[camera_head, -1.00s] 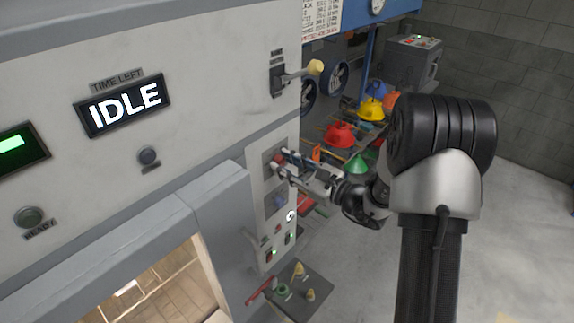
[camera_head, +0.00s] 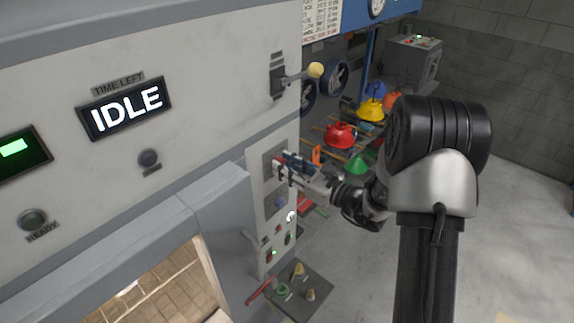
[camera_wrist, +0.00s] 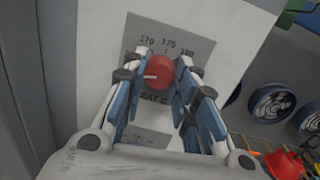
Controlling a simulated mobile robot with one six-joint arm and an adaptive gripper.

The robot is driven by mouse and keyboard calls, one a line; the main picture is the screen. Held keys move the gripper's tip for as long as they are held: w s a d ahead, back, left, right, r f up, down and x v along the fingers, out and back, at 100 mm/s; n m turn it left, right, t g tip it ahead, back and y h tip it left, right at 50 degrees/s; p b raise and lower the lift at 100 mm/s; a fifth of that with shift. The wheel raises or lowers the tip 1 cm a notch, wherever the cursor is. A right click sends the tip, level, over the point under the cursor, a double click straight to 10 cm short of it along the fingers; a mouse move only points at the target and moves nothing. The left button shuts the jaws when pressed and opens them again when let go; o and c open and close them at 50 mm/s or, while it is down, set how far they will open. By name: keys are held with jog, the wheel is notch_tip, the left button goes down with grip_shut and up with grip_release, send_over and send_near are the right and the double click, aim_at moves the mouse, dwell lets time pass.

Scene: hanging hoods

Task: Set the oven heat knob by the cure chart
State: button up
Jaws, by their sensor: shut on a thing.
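The oven heat knob is a red round knob (camera_wrist: 158,70) on a grey dial plate (camera_wrist: 190,42) in the wrist view. The plate reads 170, 175 and 180 above the knob, and a white pointer on the knob points left. My gripper (camera_wrist: 160,72) is shut on the knob, with a blue-and-white finger on each side. In the head view my gripper (camera_head: 278,167) is at the oven's control strip and mostly hides the knob. The cure chart (camera_head: 321,17) is a white sheet at the top, cut by the frame; its text is too small to read.
The oven display (camera_head: 124,107) reads IDLE. A lever with a yellow ball (camera_head: 315,70) sticks out above my gripper. Smaller controls (camera_head: 281,228) sit below it, over a small grey shelf (camera_head: 318,291). Coloured hoods (camera_head: 340,135) hang behind; open floor lies to the right.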

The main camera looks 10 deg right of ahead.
jog(key=m+p, duration=0.1)
jog(key=m, duration=0.3)
jog(key=shift+m, duration=0.4)
jog(key=shift+p, duration=0.3)
jog(key=o, duration=1)
jog(key=shift+o, duration=0.2)
jog(key=v, duration=1.2)
jog(key=shift+f, duration=0.1)
